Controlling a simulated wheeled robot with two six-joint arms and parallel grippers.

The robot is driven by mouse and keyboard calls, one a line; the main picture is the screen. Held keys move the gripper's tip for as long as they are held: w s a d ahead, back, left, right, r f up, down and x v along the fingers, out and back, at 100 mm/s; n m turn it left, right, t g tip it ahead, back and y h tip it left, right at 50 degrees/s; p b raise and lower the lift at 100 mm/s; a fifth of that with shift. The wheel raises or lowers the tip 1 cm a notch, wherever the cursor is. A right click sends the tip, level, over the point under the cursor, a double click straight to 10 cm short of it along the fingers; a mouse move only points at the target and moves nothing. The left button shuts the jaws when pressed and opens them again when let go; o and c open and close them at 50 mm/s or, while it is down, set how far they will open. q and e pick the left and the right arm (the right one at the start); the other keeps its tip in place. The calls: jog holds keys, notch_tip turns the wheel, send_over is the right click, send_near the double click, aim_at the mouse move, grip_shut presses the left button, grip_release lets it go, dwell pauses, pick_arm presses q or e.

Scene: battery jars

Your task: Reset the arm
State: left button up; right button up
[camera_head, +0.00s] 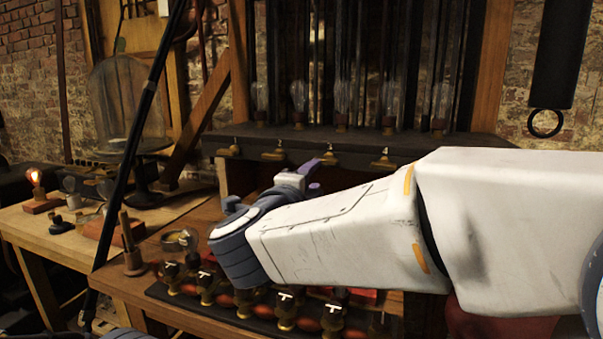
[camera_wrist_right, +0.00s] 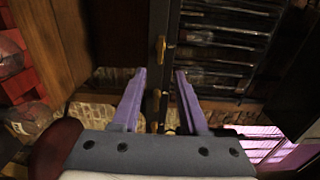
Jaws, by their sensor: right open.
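My right arm reaches in from the right across the head view. Its right gripper (camera_head: 312,176) shows small and purple beyond the grey wrist, above the workbench. In the right wrist view, the two purple fingers of the right gripper (camera_wrist_right: 163,74) stand apart with nothing between them. A dark rail with brass fittings lies beyond the gap. My left gripper is not visible. Only a small blue-grey piece shows at the bottom edge of the head view.
A wooden workbench (camera_head: 180,290) carries a row of brass-and-red fittings (camera_head: 245,303), partly hidden by my right arm. A glass bell jar (camera_head: 125,100) stands at left near a lit bulb (camera_head: 36,183). A dark shelf (camera_head: 350,142) with several bulbs stands behind. A black pole (camera_head: 135,130) crosses at left.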

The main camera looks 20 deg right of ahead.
dwell(0.3)
jog(key=a+f+n+y, duration=0.3)
jog(key=a+n+y, duration=0.4)
jog(key=a+n, duration=0.15)
jog(key=a+f+n+y, duration=0.3)
jog(key=a+n+y, duration=0.35)
jog(key=a, duration=0.25)
jog(key=s+a+f+n+g+y, duration=0.3)
jog(key=s+a+f+n+g, duration=0.2)
jog(key=f+n, duration=0.25)
jog(key=s+d+f+n+g+h, duration=0.3)
jog(key=s+d+f+n+g, duration=0.3)
jog(key=s, duration=0.4)
jog(key=s+d+f+n+g+h, duration=0.2)
jog(key=s+d+f+n+g, duration=0.2)
jog(key=s+f, duration=0.6)
notch_tip(320, 180, up, 21)
jog(key=s+p, duration=0.1)
jog(key=p, duration=1.9)
jog(key=shift+s+d+r, duration=0.15)
jog(key=shift+s+d, duration=0.15)
jog(key=shift+d, duration=0.15)
